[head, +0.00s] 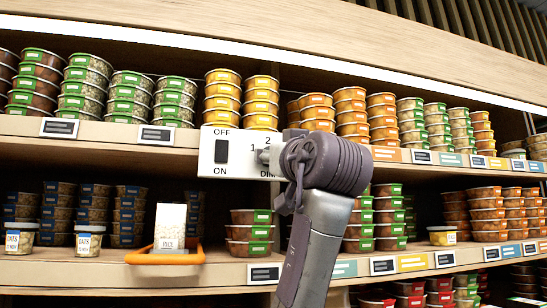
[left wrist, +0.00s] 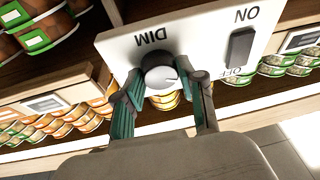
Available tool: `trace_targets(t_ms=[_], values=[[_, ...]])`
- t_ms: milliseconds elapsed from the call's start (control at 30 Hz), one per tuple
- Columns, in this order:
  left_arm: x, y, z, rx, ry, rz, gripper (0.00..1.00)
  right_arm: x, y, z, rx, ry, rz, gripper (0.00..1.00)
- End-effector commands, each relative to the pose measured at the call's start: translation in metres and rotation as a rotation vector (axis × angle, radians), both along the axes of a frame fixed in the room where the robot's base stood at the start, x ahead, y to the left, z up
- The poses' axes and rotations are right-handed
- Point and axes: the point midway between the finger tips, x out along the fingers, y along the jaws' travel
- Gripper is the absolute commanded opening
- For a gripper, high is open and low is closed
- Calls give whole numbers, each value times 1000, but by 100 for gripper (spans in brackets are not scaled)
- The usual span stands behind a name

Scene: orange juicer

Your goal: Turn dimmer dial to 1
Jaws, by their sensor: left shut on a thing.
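A white panel (head: 207,163) is at the upper shelf's edge, with a dark ON/OFF switch (head: 221,151) on its left and the numbers 1 and 2 near the dimmer dial (head: 264,156). My left gripper (head: 277,157) covers the panel's right part and most of the dial in the head view. In the left wrist view the panel (left wrist: 200,42) looks upside down. There the grey round dial (left wrist: 157,70) sits between the fingertips of my left gripper (left wrist: 167,78), which is shut on it. The dial's white mark points toward the switch (left wrist: 241,47) side and slightly down. My right gripper is not in view.
Stacked food tubs (head: 222,95) fill the upper shelf (head: 70,128) behind the panel. An orange-rimmed tray (head: 165,258) with a white carton (head: 170,226) stands on the lower shelf at left. Small jars (head: 88,240) stand beside it.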

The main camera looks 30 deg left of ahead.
Motion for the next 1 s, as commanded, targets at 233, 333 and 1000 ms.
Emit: trace_targets(t_ms=[233, 333, 1000], values=[[0, 0, 0, -4, -4, -1, 5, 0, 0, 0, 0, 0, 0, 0], [0, 0, 0, -4, -4, -2, 5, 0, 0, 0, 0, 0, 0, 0], [-8, -13, -4, 0, -5, -4, 65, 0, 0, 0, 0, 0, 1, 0]])
